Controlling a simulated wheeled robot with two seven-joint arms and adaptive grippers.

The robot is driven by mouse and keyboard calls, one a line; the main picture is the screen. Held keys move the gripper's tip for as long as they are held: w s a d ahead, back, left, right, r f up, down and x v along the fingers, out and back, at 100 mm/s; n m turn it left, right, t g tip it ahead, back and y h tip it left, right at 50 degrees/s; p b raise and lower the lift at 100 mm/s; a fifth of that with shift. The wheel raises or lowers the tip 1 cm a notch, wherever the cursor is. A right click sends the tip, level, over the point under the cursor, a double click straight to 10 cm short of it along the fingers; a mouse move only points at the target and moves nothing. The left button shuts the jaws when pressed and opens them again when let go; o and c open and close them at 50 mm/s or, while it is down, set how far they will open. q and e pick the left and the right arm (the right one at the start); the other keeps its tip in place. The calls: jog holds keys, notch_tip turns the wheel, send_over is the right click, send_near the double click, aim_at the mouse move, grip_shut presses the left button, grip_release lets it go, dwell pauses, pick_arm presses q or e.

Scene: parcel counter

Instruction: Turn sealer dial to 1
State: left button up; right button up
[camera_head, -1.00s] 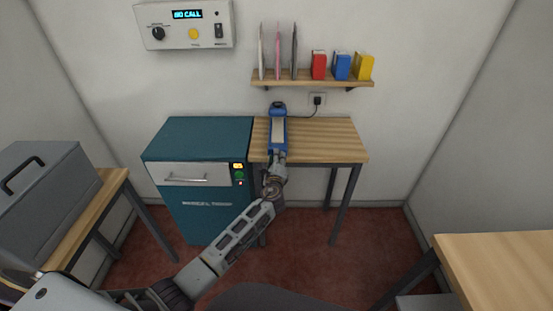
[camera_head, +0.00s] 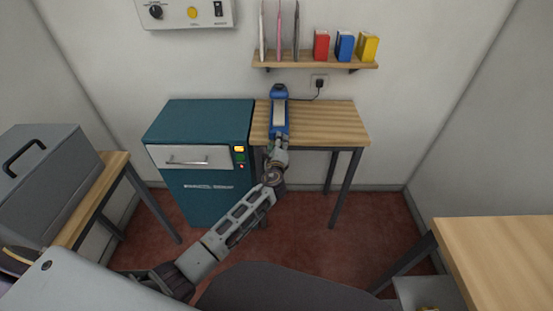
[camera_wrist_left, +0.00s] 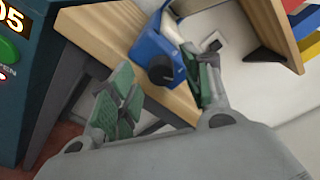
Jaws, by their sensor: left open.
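The blue sealer (camera_head: 279,112) stands on the small wooden table, beside the teal cabinet, with a pale strip along its top. In the left wrist view the sealer (camera_wrist_left: 150,47) shows its round black dial (camera_wrist_left: 161,70) on the near end. My left gripper (camera_head: 280,143) is at the front of the sealer in the head view. In the left wrist view the left gripper (camera_wrist_left: 163,95) is open, its green-padded fingers apart, with the dial between and beyond them. I cannot tell any contact with the dial, and its setting is not readable. My right gripper is not in view.
The teal cabinet (camera_head: 200,125) stands directly left of the small table (camera_head: 335,125). A shelf (camera_head: 315,61) with boxes and upright sheets hangs above. A plug and cable (camera_head: 319,84) are on the wall behind. The table's right half is clear.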

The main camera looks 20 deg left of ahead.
pick_arm(q)
jog(key=v, duration=1)
jog(key=shift+s, duration=0.4)
jog(key=shift+d, duration=0.1)
dwell(0.4)
